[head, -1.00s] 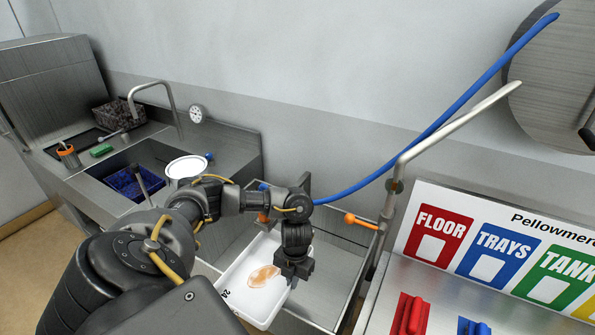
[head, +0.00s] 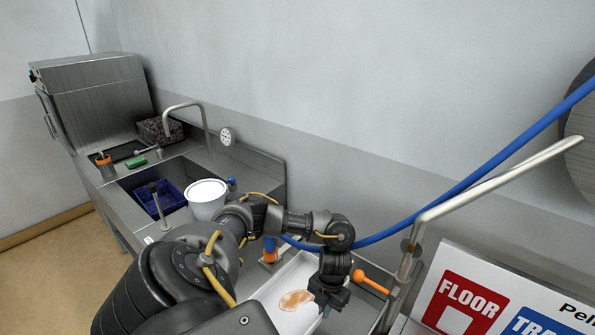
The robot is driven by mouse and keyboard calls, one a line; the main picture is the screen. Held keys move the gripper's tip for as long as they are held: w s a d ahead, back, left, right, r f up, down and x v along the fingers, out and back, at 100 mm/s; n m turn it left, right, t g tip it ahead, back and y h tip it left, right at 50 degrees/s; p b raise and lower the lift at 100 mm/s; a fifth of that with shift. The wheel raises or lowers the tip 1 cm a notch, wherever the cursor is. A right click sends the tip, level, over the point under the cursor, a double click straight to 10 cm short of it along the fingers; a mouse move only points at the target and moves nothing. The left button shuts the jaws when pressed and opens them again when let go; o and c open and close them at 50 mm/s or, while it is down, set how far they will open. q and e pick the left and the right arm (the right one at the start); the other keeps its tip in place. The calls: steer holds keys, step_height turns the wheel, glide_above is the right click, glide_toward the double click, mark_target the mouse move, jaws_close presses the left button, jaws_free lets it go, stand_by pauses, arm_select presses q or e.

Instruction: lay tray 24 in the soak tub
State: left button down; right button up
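Tray 24 is a white tray (head: 297,269) with an orange-brown stain, at the lower middle of the head view. My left gripper (head: 331,298) is at its right side, apparently shut on the rim; the fingertips are partly hidden. The tray's near end is hidden by my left arm. It shows over a steel basin (head: 362,312). The left sink basin (head: 129,184) holds a blue crate (head: 170,203) and an upright pipe. I cannot tell from any label which basin is the soak tub. My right gripper is not in view.
A white bucket (head: 206,196) stands between the left basin and my arm. A tap (head: 190,106), a dial (head: 227,136) and an orange-handled lever (head: 371,281) are near. A blue hose (head: 455,190) hangs across the right. A sign (head: 500,292) stands lower right.

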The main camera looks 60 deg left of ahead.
arm_select(q)
steer(key=shift+a+f+b, duration=0.1)
steer(key=shift+f+b, duration=0.45)
steer(key=shift+f, duration=0.4)
steer(key=shift+f+b, duration=0.5)
step_height(320, 180, down, 17)
steer(key=b, duration=1.1)
steer(key=shift+r, duration=0.1)
steer(key=shift+f, duration=2.2)
